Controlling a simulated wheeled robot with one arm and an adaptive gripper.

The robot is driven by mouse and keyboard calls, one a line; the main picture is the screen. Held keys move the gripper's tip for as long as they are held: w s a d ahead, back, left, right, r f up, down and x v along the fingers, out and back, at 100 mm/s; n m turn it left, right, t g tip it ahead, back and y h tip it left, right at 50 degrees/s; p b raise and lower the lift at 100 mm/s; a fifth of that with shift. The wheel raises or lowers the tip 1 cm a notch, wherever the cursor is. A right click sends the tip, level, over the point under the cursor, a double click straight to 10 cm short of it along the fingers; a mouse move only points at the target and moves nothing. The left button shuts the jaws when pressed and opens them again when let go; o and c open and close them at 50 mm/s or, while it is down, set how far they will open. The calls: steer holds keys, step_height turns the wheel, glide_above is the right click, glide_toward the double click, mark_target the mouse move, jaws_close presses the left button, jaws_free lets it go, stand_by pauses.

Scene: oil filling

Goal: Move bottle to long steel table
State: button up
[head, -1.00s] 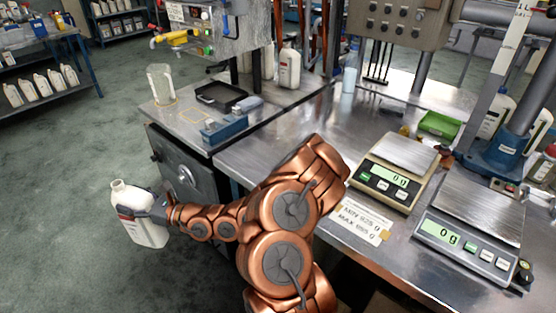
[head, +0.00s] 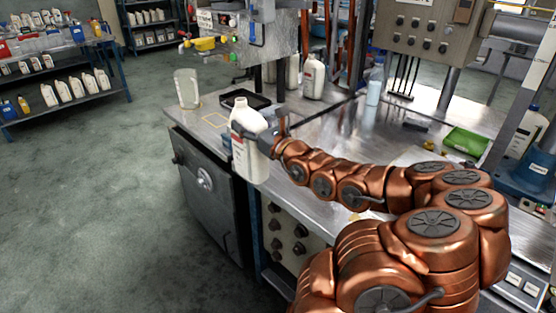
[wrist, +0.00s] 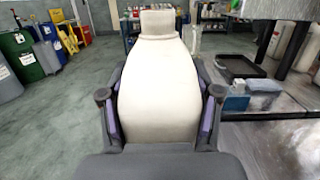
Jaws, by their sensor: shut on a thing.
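My gripper (head: 262,139) is shut on a white bottle (head: 247,157) with a label and holds it upright in front of the edge of the steel table (head: 318,133). In the wrist view the bottle (wrist: 158,85) stands between the two fingers, its neck up. In the head view the bottle is at the near left corner of the table. The arm covers part of the tabletop. I cannot tell from the head view how far the bottle is from the table edge.
A clear container (head: 187,88) and a black tray (head: 246,100) stand on the left bench section. Another white bottle (head: 313,77) stands behind. A shelf with several bottles (head: 76,88) is at far left. The floor at left is open.

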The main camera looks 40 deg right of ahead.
steer(key=shift+s+d+r, duration=0.45)
steer(key=shift+d, duration=0.15)
steer(key=shift+w+d, duration=0.1)
steer(key=shift+d, duration=0.2)
steer(key=w+d+f+p, duration=0.2)
steer(key=w+d, duration=0.1)
steer(key=d, duration=0.4)
steer(key=w+d+f+p, duration=0.3)
steer(key=d, duration=0.4)
steer(key=shift+f, duration=0.2)
steer(key=o, duration=1.3)
